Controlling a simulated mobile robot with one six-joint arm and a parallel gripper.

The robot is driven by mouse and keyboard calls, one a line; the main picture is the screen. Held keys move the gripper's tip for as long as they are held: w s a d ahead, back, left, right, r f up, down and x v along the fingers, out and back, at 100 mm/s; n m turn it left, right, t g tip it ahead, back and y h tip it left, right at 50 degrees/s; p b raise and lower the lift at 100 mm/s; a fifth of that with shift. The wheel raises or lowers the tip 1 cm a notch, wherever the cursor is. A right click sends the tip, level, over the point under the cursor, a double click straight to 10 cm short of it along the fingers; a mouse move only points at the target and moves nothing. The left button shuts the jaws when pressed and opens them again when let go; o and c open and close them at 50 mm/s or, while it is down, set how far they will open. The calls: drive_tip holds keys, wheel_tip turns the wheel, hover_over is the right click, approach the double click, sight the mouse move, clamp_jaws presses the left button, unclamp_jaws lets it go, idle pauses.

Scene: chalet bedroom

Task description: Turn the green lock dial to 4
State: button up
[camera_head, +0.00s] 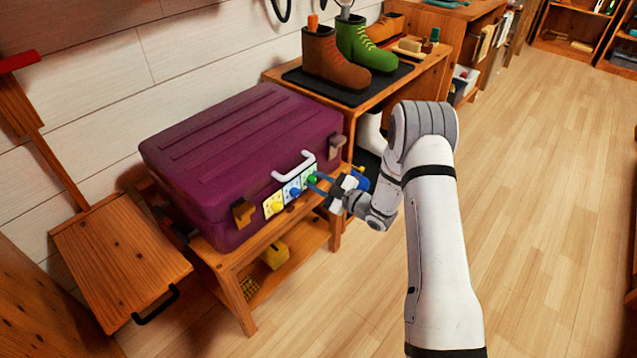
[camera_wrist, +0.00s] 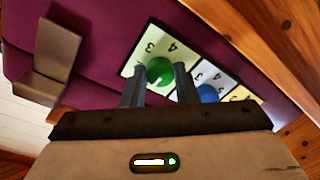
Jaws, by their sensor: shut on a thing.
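The green lock dial (camera_head: 311,180) is on the front of a purple suitcase (camera_head: 240,150), at the right end of a row of three dials. My gripper (camera_head: 322,183) reaches it from the right. In the wrist view my gripper (camera_wrist: 159,82) is shut on the green dial (camera_wrist: 160,70), with one finger on each side. A pale plate with black numbers surrounds the dial; a 3 and a 4 show beside it. Where the dial's mark points is too small to tell. The blue dial (camera_head: 295,193) sits to its left, and the yellow dial (camera_head: 277,206) beyond that.
Brass-coloured latches (camera_head: 243,213) flank the dials. A wooden table with boots (camera_head: 335,62) stands close behind on the right. The floor (camera_head: 540,200) to the right is clear.

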drive_tip(key=m, duration=1.3)
drive_tip(key=shift+t, duration=0.4)
drive_tip(key=m+p, duration=0.1)
drive_tip(key=m, duration=0.3)
drive_tip(key=shift+m+t, duration=0.3)
drive_tip(key=shift+m, duration=0.1)
drive_tip(key=m+p, duration=0.1)
drive_tip(key=m, duration=0.4)
drive_tip(key=shift+h+p, duration=0.3)
drive_tip(key=shift+p, duration=0.05)
drive_tip(key=m+p, duration=0.1)
drive_tip(key=m, duration=0.3)
drive_tip(key=shift+s+m+t, duration=0.1)
drive_tip(key=shift+m+t, duration=0.2)
drive_tip(key=shift+m, duration=0.1)
drive_tip(key=m+p, duration=0.1)
drive_tip(key=m, duration=0.3)
drive_tip(key=shift+m+h+p, duration=0.3)
drive_tip(key=shift+h+p, duration=0.1)
drive_tip(key=shift+m+p, duration=0.6)
drive_tip(key=shift+m, duration=1.4)
